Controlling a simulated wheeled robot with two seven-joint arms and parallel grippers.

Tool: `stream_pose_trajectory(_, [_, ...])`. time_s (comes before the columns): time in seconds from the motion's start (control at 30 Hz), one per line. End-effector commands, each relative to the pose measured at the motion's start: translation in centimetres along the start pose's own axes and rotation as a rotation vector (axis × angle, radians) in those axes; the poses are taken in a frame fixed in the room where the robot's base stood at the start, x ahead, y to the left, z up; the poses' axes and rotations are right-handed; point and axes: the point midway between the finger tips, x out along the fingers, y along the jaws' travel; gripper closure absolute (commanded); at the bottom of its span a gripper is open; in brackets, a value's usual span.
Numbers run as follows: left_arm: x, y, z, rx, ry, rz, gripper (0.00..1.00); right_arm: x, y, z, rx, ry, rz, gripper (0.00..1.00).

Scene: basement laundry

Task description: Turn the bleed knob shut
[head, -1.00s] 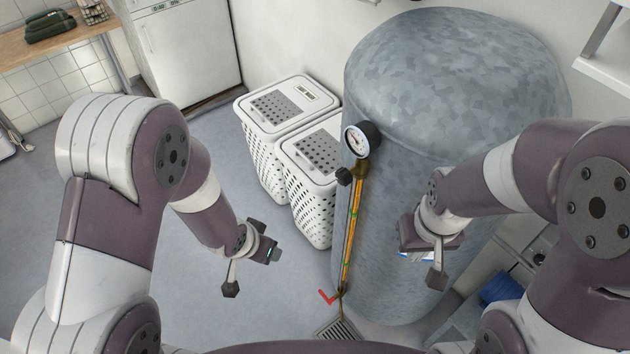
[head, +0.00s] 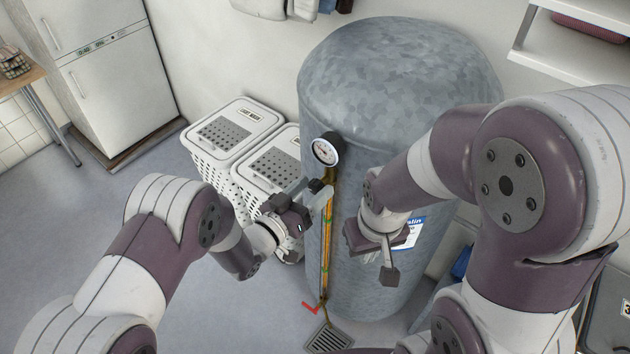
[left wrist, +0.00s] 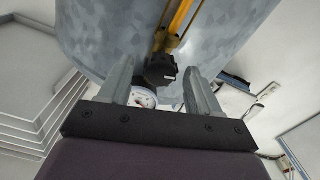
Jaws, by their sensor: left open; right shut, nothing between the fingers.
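The black bleed knob (head: 316,186) sits below the round gauge at the top of the orange sight tube (head: 325,245), on the front of the grey metal tank (head: 400,70). My left gripper (head: 319,197) is open at the knob and partly hides it in the head view. In the left wrist view, the dark faceted knob (left wrist: 160,70) shows between the two open fingers of my left gripper (left wrist: 161,78); I cannot tell whether they touch it. My right gripper (head: 362,240) is shut and empty, in front of the tank to the right of the tube.
The white-faced gauge (head: 326,150) is just above the knob. Two white lidded baskets (head: 235,130) stand left of the tank, behind my left gripper. A red lever (head: 310,308) and a floor drain (head: 328,341) lie below the tube. The floor at left is clear.

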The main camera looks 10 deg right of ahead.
Motion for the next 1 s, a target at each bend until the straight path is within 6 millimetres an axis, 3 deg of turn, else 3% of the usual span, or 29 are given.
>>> stream_pose_trajectory(0.17, [1.6, 0.0, 0.0, 0.0, 0.0, 0.0, 0.37, -0.4, 0.0, 0.0, 0.0, 0.0, 0.0, 1.0])
stream_pose_trajectory(0.43, [1.8, 0.0, 0.0, 0.0, 0.0, -0.001, 0.37, -0.4, 0.0, 0.0, 0.0, 0.0, 0.0, 1.0])
stream_pose_trajectory(0.47, [1.8, 0.0, 0.0, 0.0, 0.0, -0.001, 0.4, -0.4, 0.0, 0.0, 0.0, 0.0, 0.0, 1.0])
stream_pose_trajectory(0.6, [1.8, 0.0, 0.0, 0.0, 0.0, -0.001, 0.86, -0.4, 0.0, 0.0, 0.0, 0.0, 0.0, 1.0])
stream_pose_trajectory(0.63, [1.8, 0.0, 0.0, 0.0, 0.0, -0.001, 0.93, -0.4, 0.0, 0.0, 0.0, 0.0, 0.0, 1.0])
stream_pose_trajectory(1.0, [1.8, -0.1, -0.1, 0.023, 0.005, 0.0, 0.93, -0.1, 0.0, 0.0, 0.0, 0.0, 0.0, 1.0])
